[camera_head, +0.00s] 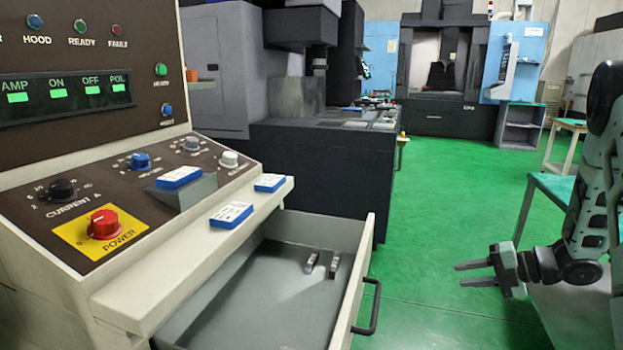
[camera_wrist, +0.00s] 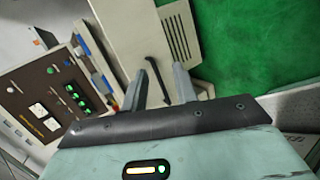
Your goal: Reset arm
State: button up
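My gripper (camera_head: 474,274) is at the right of the head view, at the end of my bent arm. Its two fingers point left and are apart, with nothing between them. It hangs in free air to the right of the open drawer (camera_head: 364,279) and its black handle (camera_head: 371,307), touching neither. In the wrist view my gripper (camera_wrist: 163,75) shows two grey fingers spread apart and empty. Beyond them are the drawer's front and its dark handle (camera_wrist: 158,75).
The control panel has a red power knob (camera_head: 103,223) on a yellow plate. Blue-and-white boxes (camera_head: 231,214) lie on its ledge. Small metal pieces (camera_head: 312,262) are in the drawer. A green-topped table (camera_head: 550,187) stands near my arm. Green floor (camera_head: 450,200) is clear between the machines.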

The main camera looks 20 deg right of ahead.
jog(key=w+a+r+m+h+p, duration=0.2)
jog(key=w+a+r+m+h, duration=0.4)
jog(key=w+a, duration=0.5)
jog(key=a+r+m+g+p, duration=0.1)
jog(key=a+r+m, duration=0.3)
jog(key=a, duration=0.5)
jog(key=s+a+r+m+g+h+p, duration=0.1)
jog(key=s+a+r+m+g+p, duration=0.25)
jog(key=s+a, duration=0.95)
jog(key=s+a+r+m+g, duration=0.1)
jog(key=s+a+m+g, duration=0.1)
jog(key=s, duration=0.7)
jog(key=s+a+r+m+g, duration=0.2)
jog(key=s+a+m, duration=0.1)
jog(key=s, duration=0.7)
jog(key=shift+s+a+r+g+h+b, duration=0.25)
jog(key=shift+a+g+h+b, duration=0.1)
jog(key=shift+a, duration=0.35)
